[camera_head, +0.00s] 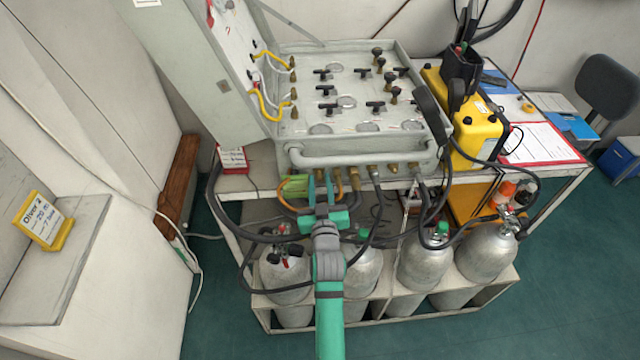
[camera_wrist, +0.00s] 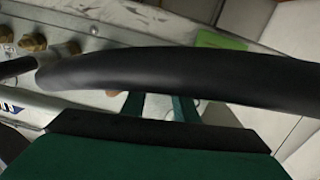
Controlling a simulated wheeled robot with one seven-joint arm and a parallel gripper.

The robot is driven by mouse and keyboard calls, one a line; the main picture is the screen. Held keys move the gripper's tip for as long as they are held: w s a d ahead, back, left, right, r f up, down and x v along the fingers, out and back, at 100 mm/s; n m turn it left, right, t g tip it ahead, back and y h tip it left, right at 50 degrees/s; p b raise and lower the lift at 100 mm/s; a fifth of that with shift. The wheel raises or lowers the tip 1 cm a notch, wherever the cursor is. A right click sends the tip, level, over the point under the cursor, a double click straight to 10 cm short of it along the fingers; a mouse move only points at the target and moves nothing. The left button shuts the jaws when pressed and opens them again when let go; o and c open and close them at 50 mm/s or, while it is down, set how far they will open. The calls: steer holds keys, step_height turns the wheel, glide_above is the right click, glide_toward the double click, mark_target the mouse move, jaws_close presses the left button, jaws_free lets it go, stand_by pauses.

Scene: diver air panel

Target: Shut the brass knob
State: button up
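The grey diver air panel (camera_head: 310,75) stands on the bench with its lid raised at the left. On its face are several valves with black handles and brass stems, among them one at the right (camera_head: 393,94); I cannot tell which is the brass knob of the task. Brass fittings (camera_head: 357,172) line the panel's front edge, and some brass fittings (camera_wrist: 70,48) show in the wrist view. My gripper (camera_head: 319,184) is in front of and below this edge, apart from the valves on the face. Its two fingers (camera_wrist: 158,106) stand apart, with nothing seen between them.
A black hose (camera_wrist: 190,75) crosses close before the wrist camera. A grey front rail (camera_head: 350,160) runs along the panel. Silver cylinders (camera_head: 425,265) with hoses stand below in a rack. A yellow case (camera_head: 480,135) and a red-edged clipboard (camera_head: 540,143) are at the right.

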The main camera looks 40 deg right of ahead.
jaws_close()
